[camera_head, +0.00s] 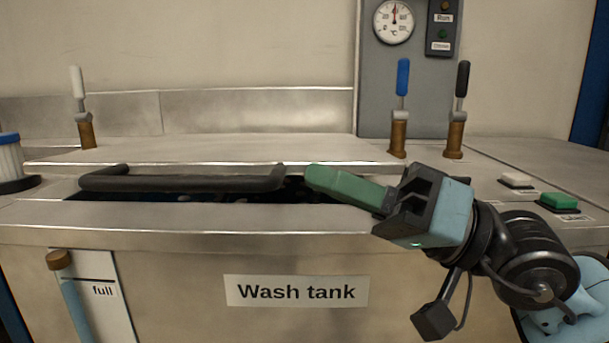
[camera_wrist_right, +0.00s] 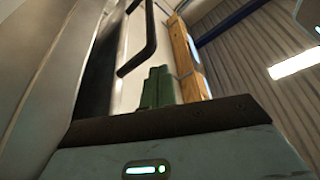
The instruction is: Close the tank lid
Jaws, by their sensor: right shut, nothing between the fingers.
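The wash tank (camera_head: 190,255) is a steel bench with a "Wash tank" label on its front. Its flat metal lid (camera_head: 230,150) lies behind a dark opening (camera_head: 340,197), which shows along the front. A black bar handle (camera_head: 185,178) runs along the lid's front edge, over the opening. My right gripper (camera_head: 312,177) has green fingers, shut and empty, pointing left just beside the handle's right end; I cannot tell if they touch. In the right wrist view the shut fingers (camera_wrist_right: 158,88) show below the black handle (camera_wrist_right: 150,45). My left gripper is out of view.
Levers with white (camera_head: 77,85), blue (camera_head: 402,78) and black (camera_head: 462,80) grips stand behind and right of the lid. White (camera_head: 516,178) and green (camera_head: 559,201) buttons sit at right. A gauge (camera_head: 394,20) is on the grey panel. A level tube (camera_head: 76,308) is at front left.

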